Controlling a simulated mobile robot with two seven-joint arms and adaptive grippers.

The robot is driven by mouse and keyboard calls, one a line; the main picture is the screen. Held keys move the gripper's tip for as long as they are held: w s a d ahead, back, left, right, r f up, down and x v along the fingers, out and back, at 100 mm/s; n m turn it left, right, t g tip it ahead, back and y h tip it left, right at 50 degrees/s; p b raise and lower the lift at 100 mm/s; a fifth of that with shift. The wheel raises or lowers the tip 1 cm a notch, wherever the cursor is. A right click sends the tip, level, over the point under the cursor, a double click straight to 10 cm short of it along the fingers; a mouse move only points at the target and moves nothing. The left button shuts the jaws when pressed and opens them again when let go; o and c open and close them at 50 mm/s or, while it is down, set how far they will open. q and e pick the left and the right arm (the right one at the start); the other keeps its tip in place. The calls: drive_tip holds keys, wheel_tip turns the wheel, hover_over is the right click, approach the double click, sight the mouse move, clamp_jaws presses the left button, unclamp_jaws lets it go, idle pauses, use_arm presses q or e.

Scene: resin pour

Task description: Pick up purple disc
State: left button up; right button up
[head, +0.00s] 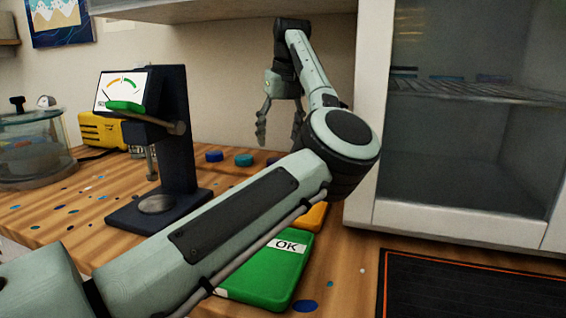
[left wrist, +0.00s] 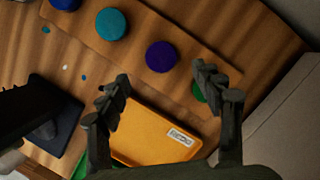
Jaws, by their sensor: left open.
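The purple disc (left wrist: 161,56) lies flat on a wooden board in the left wrist view, just beyond and between my fingertips. In the head view it shows as a small dark disc (head: 272,161) beside the teal disc (head: 244,160), partly behind my arm. My left gripper (left wrist: 161,76) is open and empty, with a finger to each side of the disc in the picture. In the head view the gripper (head: 279,138) points down above the discs, apart from them. My right gripper is in neither view.
A blue disc (head: 214,156) lies left of the teal one. A green disc (left wrist: 198,92) is partly behind a finger. An orange tray (left wrist: 150,135) and a green OK tray (head: 262,279) lie nearer. A dark gauge stand (head: 176,130) is left, a white cabinet (head: 375,100) right.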

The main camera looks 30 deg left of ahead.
sight(275, 160)
use_arm(q)
drive_tip(key=shift+x, duration=0.85)
drive_tip(key=x, duration=0.5)
drive_tip(key=shift+w+p, duration=0.1)
drive_tip(key=shift+p, duration=0.2)
drive_tip(key=shift+r, duration=0.1)
drive_tip(key=c, duration=1.2)
drive_tip(key=shift+c, duration=0.2)
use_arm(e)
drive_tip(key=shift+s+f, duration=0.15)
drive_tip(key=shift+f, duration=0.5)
use_arm(q)
drive_tip(key=shift+a+r, duration=0.1)
drive_tip(key=shift+r, duration=0.05)
